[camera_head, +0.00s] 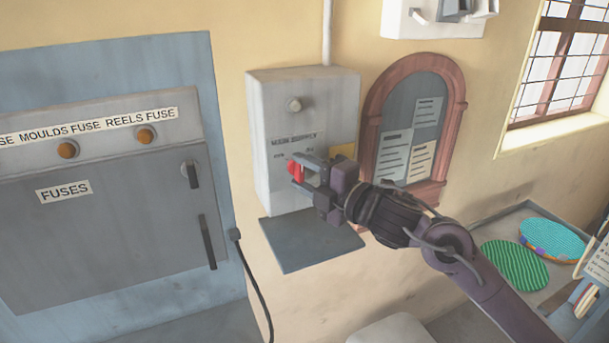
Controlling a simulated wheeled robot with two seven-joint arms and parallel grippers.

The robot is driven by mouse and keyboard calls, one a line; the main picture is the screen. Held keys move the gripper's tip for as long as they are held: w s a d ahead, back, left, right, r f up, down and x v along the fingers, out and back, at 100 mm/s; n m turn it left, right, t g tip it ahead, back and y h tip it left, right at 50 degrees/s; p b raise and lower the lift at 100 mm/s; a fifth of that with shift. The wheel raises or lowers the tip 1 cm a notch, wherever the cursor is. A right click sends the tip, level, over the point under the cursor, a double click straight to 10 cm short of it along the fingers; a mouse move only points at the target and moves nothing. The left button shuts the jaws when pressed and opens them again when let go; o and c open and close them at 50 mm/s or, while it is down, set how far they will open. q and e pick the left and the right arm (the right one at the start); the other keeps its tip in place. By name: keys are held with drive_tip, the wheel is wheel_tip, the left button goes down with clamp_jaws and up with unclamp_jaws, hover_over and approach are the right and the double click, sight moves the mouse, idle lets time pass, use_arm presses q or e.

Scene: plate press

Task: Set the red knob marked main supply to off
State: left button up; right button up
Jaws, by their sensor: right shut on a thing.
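The red knob (295,171) is on the front of a light grey wall box (277,103) labelled main supply (297,139). My right gripper (299,173) comes in from the right and is shut on the red knob. The gripper hides part of the knob and some of the marks around it, so I cannot tell which way the knob points. My left gripper is not in view.
A grey shelf (310,245) juts out below the box. A grey fuse cabinet (100,215) with handles stands at left. An arched notice board (425,115) hangs close at right. Green and striped discs (515,264) lie at lower right.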

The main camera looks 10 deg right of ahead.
drive_tip(key=n+h, duration=0.1)
drive_tip(key=n, duration=0.1)
drive_tip(key=n+g, duration=0.1)
drive_tip(key=n, duration=0.2)
drive_tip(key=shift+h, duration=0.4)
drive_tip(key=shift+n+g+h, duration=0.6)
drive_tip(key=shift+n, duration=0.8)
drive_tip(key=o, duration=1)
drive_tip(key=b+v, duration=0.2)
drive_tip(key=v, duration=0.5)
drive_tip(key=shift+s+r, duration=0.1)
drive_tip(key=shift+s, duration=0.3)
